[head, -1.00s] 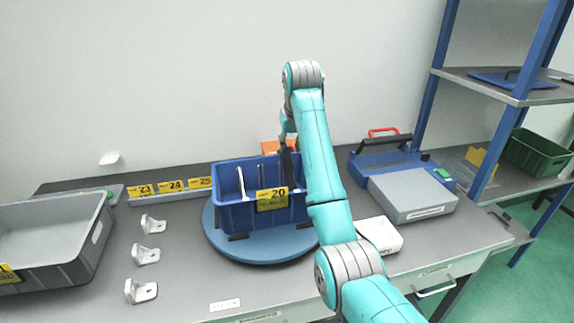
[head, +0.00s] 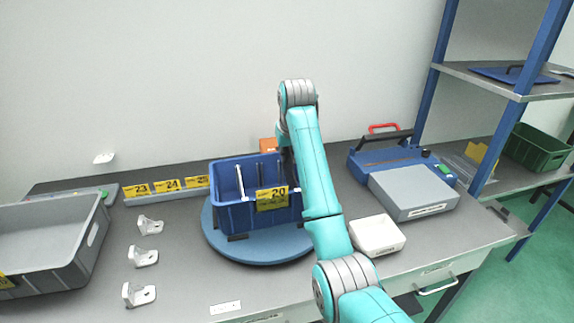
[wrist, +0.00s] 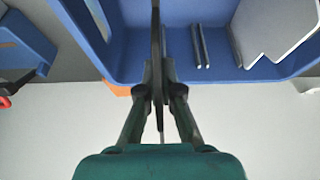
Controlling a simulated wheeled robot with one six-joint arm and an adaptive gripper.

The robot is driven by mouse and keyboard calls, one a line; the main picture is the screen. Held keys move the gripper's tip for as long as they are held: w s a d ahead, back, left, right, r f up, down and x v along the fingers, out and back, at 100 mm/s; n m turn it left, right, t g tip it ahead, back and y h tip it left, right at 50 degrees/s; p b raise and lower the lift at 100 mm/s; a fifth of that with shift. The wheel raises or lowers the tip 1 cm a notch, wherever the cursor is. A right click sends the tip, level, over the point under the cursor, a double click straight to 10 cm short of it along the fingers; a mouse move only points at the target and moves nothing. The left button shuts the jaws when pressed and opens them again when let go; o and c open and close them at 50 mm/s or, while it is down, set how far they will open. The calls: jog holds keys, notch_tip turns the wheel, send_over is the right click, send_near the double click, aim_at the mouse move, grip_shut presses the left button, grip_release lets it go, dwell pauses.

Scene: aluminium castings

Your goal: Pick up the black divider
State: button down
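The black divider (wrist: 156,28) shows edge-on in the wrist view as a thin dark upright strip at the blue bin's (wrist: 110,68) near wall. My gripper (wrist: 158,72) has one finger on each side of it, very close to its faces. I cannot tell whether the fingers touch it or leave a small gap. In the head view, the blue bin (head: 230,216) with yellow label 20 stands on a round blue turntable (head: 262,252). My arm hides the gripper and the bin's right part there.
Light divider strips (wrist: 200,46) and a pale plate (wrist: 270,28) are in the bin beside the black divider. A grey crate (head: 35,255) and several white brackets (head: 145,257) lie left. A white box (head: 376,235) and grey-blue device (head: 412,193) stand right.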

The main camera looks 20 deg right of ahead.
jog(key=shift+r, duration=0.1)
notch_tip(320, 180, up, 11)
jog(key=shift+w+r, duration=0.1)
notch_tip(320, 180, down, 10)
dwell(0.9)
jog(key=shift+f, duration=0.55)
jog(key=c, duration=1.3)
grip_release()
